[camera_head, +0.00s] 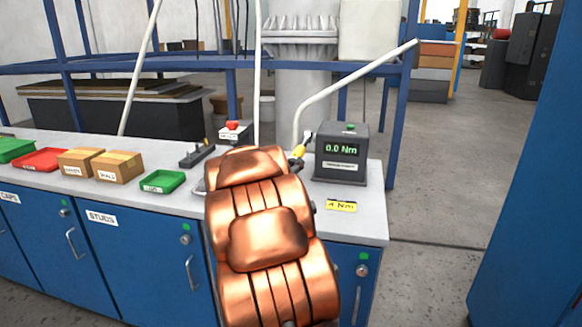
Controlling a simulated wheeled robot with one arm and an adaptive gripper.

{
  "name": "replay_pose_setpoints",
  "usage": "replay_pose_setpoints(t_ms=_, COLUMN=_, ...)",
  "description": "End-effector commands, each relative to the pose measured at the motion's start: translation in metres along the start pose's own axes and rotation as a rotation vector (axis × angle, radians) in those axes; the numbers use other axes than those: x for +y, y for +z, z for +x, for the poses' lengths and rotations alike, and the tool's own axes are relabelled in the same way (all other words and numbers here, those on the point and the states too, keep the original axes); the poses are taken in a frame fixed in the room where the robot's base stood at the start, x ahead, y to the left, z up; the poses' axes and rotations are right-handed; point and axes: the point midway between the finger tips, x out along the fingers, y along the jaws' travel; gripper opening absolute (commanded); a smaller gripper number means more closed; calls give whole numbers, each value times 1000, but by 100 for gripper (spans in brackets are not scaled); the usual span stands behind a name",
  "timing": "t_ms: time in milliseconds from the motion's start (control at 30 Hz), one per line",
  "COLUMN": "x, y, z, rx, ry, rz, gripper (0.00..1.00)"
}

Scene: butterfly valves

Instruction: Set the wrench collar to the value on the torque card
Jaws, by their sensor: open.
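The torque card (341,205) is a small yellow label on the bench's front right. Its black print is too small for me to read surely. A wrench (299,152) with a yellow part and a silver head lies partly hidden behind my copper-coloured arm. I cannot make out its collar or scale. A dark grey torque tester (341,154) stands right of it, its green display reading 0.0 Nm. My arm fills the middle of the view and hides the bench behind it. My gripper's fingers cannot be made out.
The grey bench (115,191) has blue doors below. Left lie red (41,160) and green trays, and cardboard boxes (119,166). A green tray (162,181) and dark fixture (197,156) are near my arm. A red-topped item (231,130) stands behind. A blue cabinet (535,190) is at right.

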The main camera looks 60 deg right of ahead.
Motion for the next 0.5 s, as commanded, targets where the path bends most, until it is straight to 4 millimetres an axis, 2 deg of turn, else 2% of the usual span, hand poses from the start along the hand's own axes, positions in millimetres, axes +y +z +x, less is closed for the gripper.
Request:
replay_pose_setpoints(t_ms=200, x=0, y=0, z=19, rx=0, ry=-1, rz=0, gripper=70)
replay_pose_setpoints(t_ms=500, x=0, y=0, z=24, rx=0, ry=0, rz=0, gripper=70)
